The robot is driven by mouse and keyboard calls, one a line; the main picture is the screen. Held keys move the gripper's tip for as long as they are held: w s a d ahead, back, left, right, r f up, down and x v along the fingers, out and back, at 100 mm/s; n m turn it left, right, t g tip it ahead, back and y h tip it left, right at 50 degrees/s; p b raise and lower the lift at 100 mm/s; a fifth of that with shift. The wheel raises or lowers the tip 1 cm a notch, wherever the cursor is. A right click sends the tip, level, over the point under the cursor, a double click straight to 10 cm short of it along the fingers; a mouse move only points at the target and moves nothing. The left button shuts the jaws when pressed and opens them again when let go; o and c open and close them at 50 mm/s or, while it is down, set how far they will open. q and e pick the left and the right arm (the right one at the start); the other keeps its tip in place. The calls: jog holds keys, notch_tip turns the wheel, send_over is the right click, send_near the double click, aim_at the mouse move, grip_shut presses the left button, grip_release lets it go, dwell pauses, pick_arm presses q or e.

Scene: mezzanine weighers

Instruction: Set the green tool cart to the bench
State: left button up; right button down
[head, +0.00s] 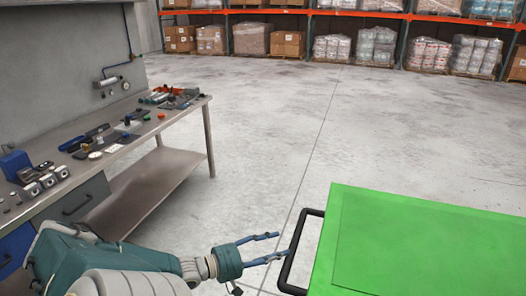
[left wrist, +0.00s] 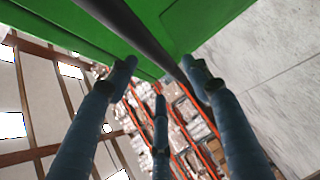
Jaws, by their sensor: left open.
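The green tool cart (head: 430,245) stands at the lower right in the head view, with its flat green top showing and its right side cut off by the frame. A black bar handle (head: 297,245) sticks out from its left end. The bench (head: 160,180) stands at the left, with open floor between it and the cart. My left gripper (head: 277,247) is open, its fingers pointing at the handle from the left. In the left wrist view the dark handle bar (left wrist: 135,35) crosses close beyond the open fingers (left wrist: 160,80). My right gripper is not in view.
Small tools and metal parts (head: 95,140) lie on the bench top. The bench has a lower shelf (head: 150,190) and drawers (head: 75,200). Racks with boxes and wrapped pallets (head: 345,45) line the back. The concrete floor (head: 265,120) between is clear.

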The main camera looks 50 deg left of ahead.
pick_arm(q)
jog(key=shift+v, duration=2.05)
